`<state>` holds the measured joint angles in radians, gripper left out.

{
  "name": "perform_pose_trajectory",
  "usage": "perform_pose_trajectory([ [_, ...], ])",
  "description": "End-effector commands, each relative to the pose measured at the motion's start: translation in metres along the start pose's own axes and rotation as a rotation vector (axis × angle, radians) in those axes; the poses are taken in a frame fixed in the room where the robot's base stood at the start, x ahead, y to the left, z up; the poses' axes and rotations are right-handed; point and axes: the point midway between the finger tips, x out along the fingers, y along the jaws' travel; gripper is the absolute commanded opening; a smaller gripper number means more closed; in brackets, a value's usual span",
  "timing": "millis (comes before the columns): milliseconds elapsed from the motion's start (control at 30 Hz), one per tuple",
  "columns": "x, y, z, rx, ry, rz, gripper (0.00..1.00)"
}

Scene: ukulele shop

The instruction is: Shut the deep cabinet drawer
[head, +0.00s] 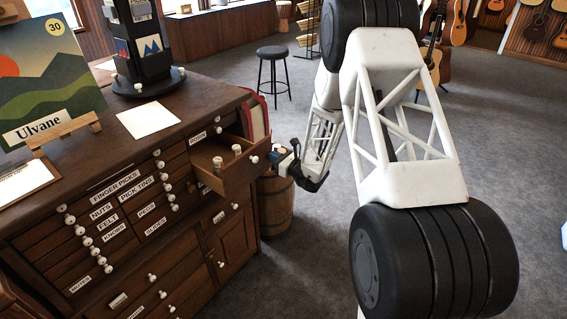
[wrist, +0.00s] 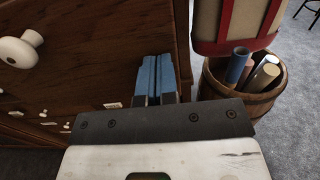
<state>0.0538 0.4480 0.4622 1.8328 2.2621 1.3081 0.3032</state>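The wooden cabinet (head: 120,255) has one deep drawer (head: 232,182) pulled out at its upper right, with a white knob (head: 254,159) on its front and white-topped items inside. Every other drawer in view looks flush. My gripper (head: 294,165) hangs to the right of the open drawer's front, apart from its knob in the head view. In the wrist view my gripper's blue fingertips (wrist: 156,76) are together with nothing seen between them, in front of dark wood. A large white knob (wrist: 20,48) shows at the left there. Whether the fingertips touch the wood cannot be told.
A barrel (head: 273,205) of rolled tubes stands on the floor beside the cabinet; it also shows at right in the wrist view (wrist: 262,103), below a red-and-cream object (wrist: 235,25). A black display stand (head: 148,80) is on the countertop. A stool (head: 272,55) stands behind; grey floor is open.

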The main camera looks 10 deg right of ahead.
Motion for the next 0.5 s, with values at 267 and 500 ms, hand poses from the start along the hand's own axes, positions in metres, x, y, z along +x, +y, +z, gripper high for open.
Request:
perform_pose_trajectory([
  [267, 0.079, 0.002, 0.000, -0.001, -0.001, 0.003, 0.00],
  [500, 0.138, 0.001, -0.001, 0.000, 0.000, 0.002, 0.00],
])
